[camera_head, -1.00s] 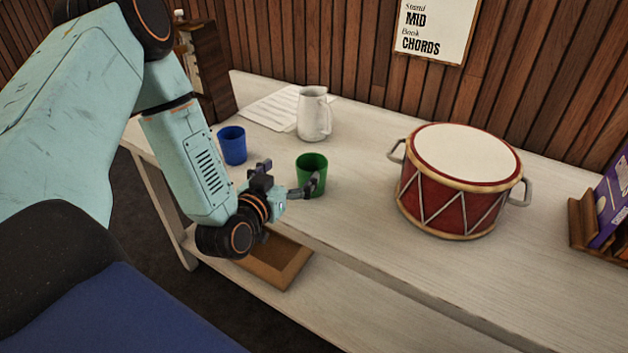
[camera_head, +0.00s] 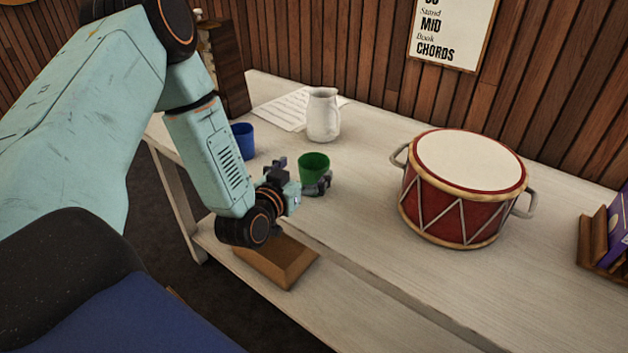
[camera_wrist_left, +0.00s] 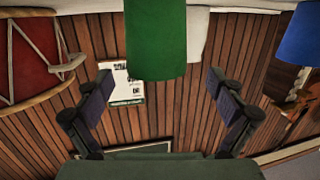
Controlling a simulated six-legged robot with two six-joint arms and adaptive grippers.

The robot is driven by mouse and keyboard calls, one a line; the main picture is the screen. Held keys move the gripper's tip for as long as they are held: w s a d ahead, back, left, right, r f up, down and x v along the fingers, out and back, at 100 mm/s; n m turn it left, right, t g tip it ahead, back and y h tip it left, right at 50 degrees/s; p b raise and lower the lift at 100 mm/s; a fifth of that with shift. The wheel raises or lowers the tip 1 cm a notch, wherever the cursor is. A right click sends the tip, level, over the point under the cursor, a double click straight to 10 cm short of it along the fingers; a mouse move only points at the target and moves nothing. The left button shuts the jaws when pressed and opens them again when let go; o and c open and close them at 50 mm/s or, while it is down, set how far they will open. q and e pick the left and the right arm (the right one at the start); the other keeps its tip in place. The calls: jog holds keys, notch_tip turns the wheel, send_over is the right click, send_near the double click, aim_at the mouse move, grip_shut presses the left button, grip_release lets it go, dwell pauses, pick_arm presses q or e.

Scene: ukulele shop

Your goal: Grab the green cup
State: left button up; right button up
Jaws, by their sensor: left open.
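The green cup (camera_head: 314,167) stands upright on the pale table, near its front edge. My left gripper (camera_head: 301,184) is open at the cup, with one finger to its left and the other across its lower front. In the left wrist view the picture is turned over; the green cup (camera_wrist_left: 155,40) hangs from the top, between and beyond the two spread fingers of the left gripper (camera_wrist_left: 157,88). A gap shows on each side of the cup there. I cannot tell whether a finger touches it. My right gripper is not in view.
A blue cup (camera_head: 244,141) stands behind my left arm, partly hidden. A white pitcher (camera_head: 323,115) and paper sheets (camera_head: 284,108) are behind the green cup. A red drum (camera_head: 463,190) stands to the right. A wooden box (camera_head: 280,262) sits on the lower shelf.

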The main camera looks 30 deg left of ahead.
aim_at(320, 156)
pick_arm(q)
jog(key=w, duration=0.3)
jog(key=shift+w+d+b, duration=0.1)
jog(key=shift+d+b, duration=0.05)
jog(key=shift+b, duration=0.25)
jog(key=shift+w+a+f, duration=0.3)
jog(key=shift+w+a, duration=0.05)
jog(key=shift+w, duration=0.15)
jog(key=shift+s+d+r, duration=0.1)
jog(key=shift+d+r, duration=0.05)
jog(key=shift+d, duration=0.05)
jog(key=shift+c, duration=1.4)
jog(key=shift+a, duration=0.1)
jog(key=c, duration=1)
